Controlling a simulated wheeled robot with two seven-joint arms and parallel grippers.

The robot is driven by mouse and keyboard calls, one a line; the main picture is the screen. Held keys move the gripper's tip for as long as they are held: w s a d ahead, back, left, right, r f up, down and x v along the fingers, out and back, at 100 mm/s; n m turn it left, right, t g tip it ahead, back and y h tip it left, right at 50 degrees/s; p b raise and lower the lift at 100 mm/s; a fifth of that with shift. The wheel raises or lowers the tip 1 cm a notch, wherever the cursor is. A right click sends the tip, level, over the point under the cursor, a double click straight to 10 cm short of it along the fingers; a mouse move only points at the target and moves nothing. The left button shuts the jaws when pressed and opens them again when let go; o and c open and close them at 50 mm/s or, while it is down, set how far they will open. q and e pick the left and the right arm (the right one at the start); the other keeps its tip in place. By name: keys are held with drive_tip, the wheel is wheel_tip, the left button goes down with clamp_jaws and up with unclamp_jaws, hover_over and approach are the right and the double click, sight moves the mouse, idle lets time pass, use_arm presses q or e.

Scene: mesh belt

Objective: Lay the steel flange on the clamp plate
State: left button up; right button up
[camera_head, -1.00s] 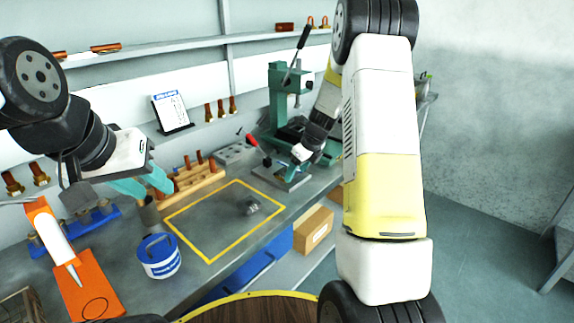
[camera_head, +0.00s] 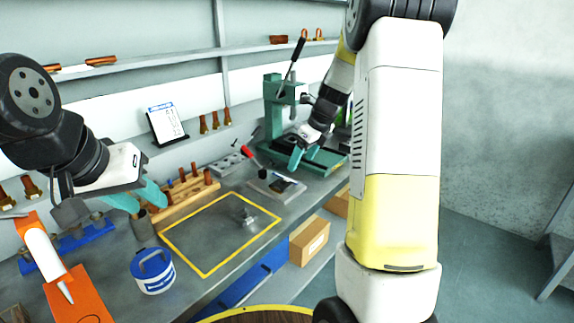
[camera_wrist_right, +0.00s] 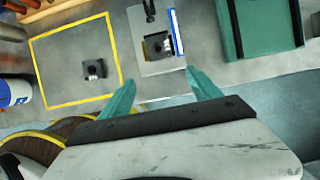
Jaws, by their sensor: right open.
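The clamp plate (camera_head: 262,186), a light grey slab, lies on the bench behind the yellow-framed area; it also shows in the right wrist view (camera_wrist_right: 150,68). A dark square part (camera_wrist_right: 158,46) with a round centre lies on it, seen in the head view (camera_head: 284,184) as a dark patch. A similar small metal part (camera_head: 245,217) sits inside the yellow frame, also in the wrist view (camera_wrist_right: 95,69). I cannot tell which is the steel flange. My right gripper (camera_wrist_right: 162,92) is open and empty, above the plate's front edge. My left gripper (camera_head: 137,199) is open, near the wooden rack.
A red-handled toggle clamp (camera_head: 252,152) stands by the plate. A green press (camera_head: 275,110) stands behind. A wooden rack (camera_head: 190,198) with copper pieces, a blue-and-white tub (camera_head: 153,271) and an orange tool stand at left. The yellow-framed area (camera_head: 205,235) is mostly free.

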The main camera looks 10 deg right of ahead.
drive_tip(key=s+a+r+n+t, duration=0.1)
drive_tip(key=s+a+r+n, duration=0.2)
drive_tip(key=s+r+n, duration=0.4)
drive_tip(key=s+a+r+n, duration=0.3)
drive_tip(key=s+r+n, duration=0.2)
drive_tip(key=s+n, duration=0.45)
drive_tip(key=s+a+n+t, duration=0.1)
drive_tip(key=s+n, duration=1.1)
drive_tip(key=s, duration=0.1)
drive_tip(key=shift+a+f+t+h, duration=0.15)
drive_tip(key=shift+f+t+h, duration=0.15)
drive_tip(key=shift+n, duration=0.25)
drive_tip(key=shift+c, duration=0.2)
